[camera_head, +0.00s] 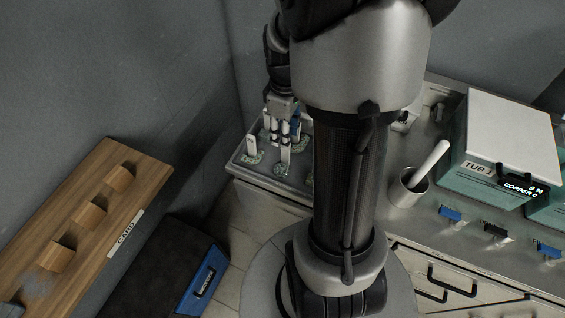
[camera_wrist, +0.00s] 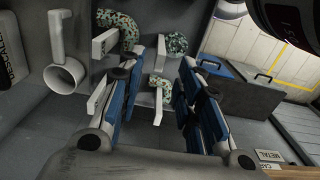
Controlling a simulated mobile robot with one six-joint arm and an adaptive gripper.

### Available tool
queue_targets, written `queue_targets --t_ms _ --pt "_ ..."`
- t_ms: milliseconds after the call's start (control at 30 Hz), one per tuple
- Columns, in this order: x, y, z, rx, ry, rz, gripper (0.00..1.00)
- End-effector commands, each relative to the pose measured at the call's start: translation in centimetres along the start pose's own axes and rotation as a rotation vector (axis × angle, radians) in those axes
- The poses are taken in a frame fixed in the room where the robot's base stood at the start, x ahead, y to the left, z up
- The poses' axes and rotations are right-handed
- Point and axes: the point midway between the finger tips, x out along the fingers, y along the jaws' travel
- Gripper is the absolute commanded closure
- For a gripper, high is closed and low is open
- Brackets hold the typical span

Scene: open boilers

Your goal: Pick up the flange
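Several speckled green-and-white fittings with white tabs stand on the left end of the metal counter; I cannot tell for sure which is the flange. A round speckled one (camera_wrist: 175,43), flange-like, shows beyond my fingertips in the wrist view. A curved speckled one (camera_wrist: 187,92) appears between my fingers, and an elbow-shaped one (camera_wrist: 118,25) is to the left. In the head view, fittings show to the left (camera_head: 253,155) and below (camera_head: 283,168) my gripper (camera_head: 285,138). My gripper points down, its blue-padded fingers (camera_wrist: 172,62) apart. No clear contact shows.
My arm hides part of the counter in the head view. To the right are a metal cup with a white rod (camera_head: 408,187) and a teal box marked TUB 1 (camera_head: 505,135). A wooden rack (camera_head: 85,215) and a dark bin with blue front (camera_head: 205,275) are at left.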

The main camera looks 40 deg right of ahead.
Motion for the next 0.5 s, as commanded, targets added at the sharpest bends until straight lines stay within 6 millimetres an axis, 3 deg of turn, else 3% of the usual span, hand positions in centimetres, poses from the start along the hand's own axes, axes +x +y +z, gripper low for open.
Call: queue_targets --t_ms 100,500 --pt "2.4 -0.1 0.1 0.0 -0.001 -0.002 0.68" --pt "5.4 0.0 0.2 0.001 -0.001 -0.001 0.68"
